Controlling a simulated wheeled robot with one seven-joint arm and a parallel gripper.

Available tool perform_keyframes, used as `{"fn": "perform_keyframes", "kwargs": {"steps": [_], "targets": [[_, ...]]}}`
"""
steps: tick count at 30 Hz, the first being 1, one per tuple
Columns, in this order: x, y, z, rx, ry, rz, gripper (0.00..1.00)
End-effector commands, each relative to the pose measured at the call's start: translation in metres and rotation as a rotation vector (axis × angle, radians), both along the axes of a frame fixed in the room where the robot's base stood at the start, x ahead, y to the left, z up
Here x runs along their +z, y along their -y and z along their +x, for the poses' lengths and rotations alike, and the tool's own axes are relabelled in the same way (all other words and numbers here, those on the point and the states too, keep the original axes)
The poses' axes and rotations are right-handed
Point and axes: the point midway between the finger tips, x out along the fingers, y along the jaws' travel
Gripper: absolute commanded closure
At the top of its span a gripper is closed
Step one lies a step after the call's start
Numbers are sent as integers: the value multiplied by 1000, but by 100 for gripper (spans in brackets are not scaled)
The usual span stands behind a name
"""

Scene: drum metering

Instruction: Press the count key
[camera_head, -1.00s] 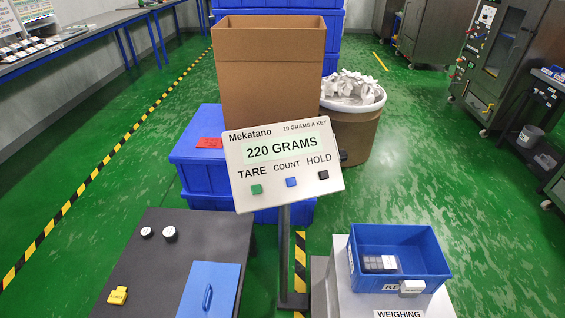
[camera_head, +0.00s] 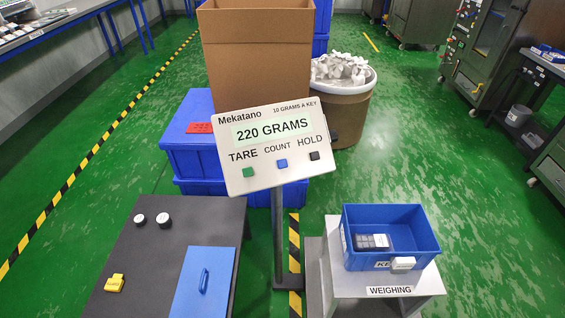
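The count key (camera_head: 282,163) is a small blue square button under the word COUNT. It sits on a tilted white Mekatano panel (camera_head: 234,177) held up by a grey post. The panel's display (camera_head: 272,130) reads 220 GRAMS. Nothing covers the keys. My gripper is not in view.
A blue bin (camera_head: 425,238) with grey blocks stands on the WEIGHING stand (camera_head: 425,290) at lower right. A dark table (camera_head: 125,250) with a blue lid (camera_head: 190,290) is at lower left. A cardboard box (camera_head: 258,60) and drum (camera_head: 345,110) stand behind.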

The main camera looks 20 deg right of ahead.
Motion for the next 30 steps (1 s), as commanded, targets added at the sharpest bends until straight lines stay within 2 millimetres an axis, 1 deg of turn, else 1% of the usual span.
{"fn": "perform_keyframes", "kwargs": {"steps": [1,2,3,5,6,8,9,14,15,30], "targets": [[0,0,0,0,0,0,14],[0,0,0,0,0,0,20],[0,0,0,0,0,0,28],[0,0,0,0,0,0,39],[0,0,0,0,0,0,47],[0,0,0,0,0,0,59],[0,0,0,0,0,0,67],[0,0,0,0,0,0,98],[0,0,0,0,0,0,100],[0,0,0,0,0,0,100]]}}
